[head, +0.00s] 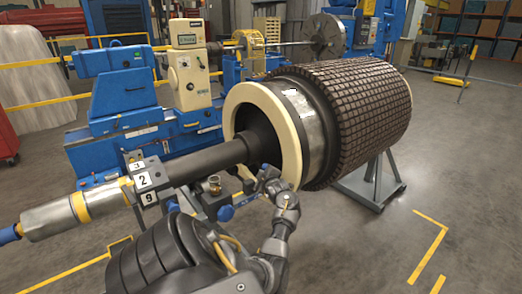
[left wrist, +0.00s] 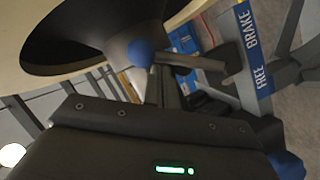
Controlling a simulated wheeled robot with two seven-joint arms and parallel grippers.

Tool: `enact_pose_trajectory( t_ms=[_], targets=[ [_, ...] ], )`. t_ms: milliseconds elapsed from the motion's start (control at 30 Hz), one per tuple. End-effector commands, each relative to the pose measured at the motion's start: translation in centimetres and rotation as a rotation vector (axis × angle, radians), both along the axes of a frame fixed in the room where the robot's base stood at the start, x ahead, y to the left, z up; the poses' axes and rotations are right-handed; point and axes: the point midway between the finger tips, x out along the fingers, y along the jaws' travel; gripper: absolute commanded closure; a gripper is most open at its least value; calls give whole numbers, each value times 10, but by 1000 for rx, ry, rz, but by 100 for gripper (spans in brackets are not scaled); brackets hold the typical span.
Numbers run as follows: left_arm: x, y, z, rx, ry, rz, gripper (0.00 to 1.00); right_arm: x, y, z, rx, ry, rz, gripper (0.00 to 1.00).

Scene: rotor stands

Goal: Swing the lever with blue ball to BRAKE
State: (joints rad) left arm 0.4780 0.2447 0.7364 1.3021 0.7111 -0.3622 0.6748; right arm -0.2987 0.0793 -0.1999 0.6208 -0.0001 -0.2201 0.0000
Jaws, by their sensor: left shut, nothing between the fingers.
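In the left wrist view, the blue ball (left wrist: 140,52) sits at the end of a grey lever (left wrist: 195,62). The lever runs right toward a blue and white label plate (left wrist: 254,50). BRAKE is at the plate's upper end and FREE is lower. The lever's inner end lies nearer FREE in this view. My left gripper (left wrist: 158,88) is shut and empty, with its fingers just below the ball. I cannot tell whether they touch it. In the head view, my left gripper (head: 267,174) is beside the rotor's cream ring, and the ball cannot be made out clearly there. My right gripper is out of view.
The large rotor (head: 360,110) with its cream ring (head: 292,135) and dark shaft (head: 205,160) rests on a grey stand (head: 372,190). A blue machine (head: 120,105) stands behind the shaft. The floor at the right is open, with yellow markings.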

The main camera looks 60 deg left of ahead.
Motion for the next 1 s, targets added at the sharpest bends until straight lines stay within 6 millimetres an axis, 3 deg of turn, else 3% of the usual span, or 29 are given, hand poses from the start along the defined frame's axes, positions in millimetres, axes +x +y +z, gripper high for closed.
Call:
enact_pose_trajectory(
  t_ms=[33, 200, 500, 1000],
  targets=[
    [1, -9, 8, -2, 0, -3, 100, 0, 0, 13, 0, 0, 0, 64],
    [1, -42, 18, -3, 0, -9, 100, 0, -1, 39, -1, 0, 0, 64],
    [0, -86, 24, -1, 0, -14, 100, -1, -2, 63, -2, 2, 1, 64],
    [-1, -93, 23, 0, 0, -14, 100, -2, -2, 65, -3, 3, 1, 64]
  ],
)
